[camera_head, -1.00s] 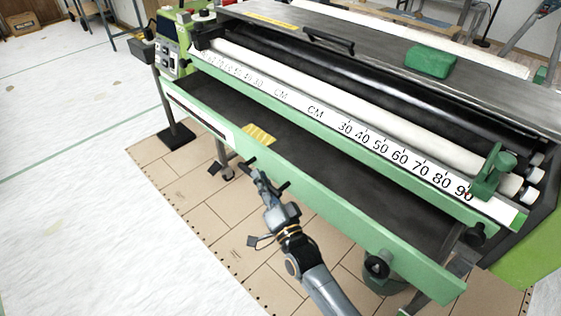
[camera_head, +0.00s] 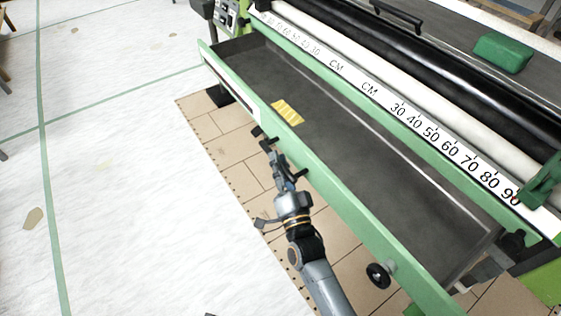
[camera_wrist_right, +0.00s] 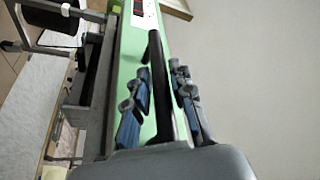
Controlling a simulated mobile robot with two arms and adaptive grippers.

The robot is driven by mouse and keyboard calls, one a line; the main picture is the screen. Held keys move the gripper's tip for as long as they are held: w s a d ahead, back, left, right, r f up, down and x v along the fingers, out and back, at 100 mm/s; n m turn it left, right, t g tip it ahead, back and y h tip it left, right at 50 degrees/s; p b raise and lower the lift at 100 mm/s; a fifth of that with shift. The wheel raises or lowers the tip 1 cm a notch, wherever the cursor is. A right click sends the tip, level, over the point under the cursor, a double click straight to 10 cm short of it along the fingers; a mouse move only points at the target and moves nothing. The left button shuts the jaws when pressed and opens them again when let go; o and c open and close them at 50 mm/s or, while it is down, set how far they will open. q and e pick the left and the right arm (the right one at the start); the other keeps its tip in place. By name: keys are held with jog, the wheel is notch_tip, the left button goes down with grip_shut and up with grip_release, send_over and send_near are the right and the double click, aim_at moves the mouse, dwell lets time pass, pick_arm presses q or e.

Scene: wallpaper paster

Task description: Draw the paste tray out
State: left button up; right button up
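The paste tray (camera_head: 345,205) is a long, dark grey trough with a green front panel. It stands out from under the white ruled bar of the machine, and a wide strip of its floor shows. My right gripper (camera_head: 272,153) is at the black handle (camera_head: 300,173) on the front panel. The fingers hide part of the handle in the head view. My left gripper is not in view.
A yellow label (camera_head: 287,111) lies on the tray floor. A black knob (camera_head: 378,275) sits at the panel's near right end. A green block (camera_head: 503,52) rests on the machine's top. The pale floor (camera_head: 110,200) at left is clear.

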jog(key=shift+o, duration=0.7)
jog(key=v, duration=1.2)
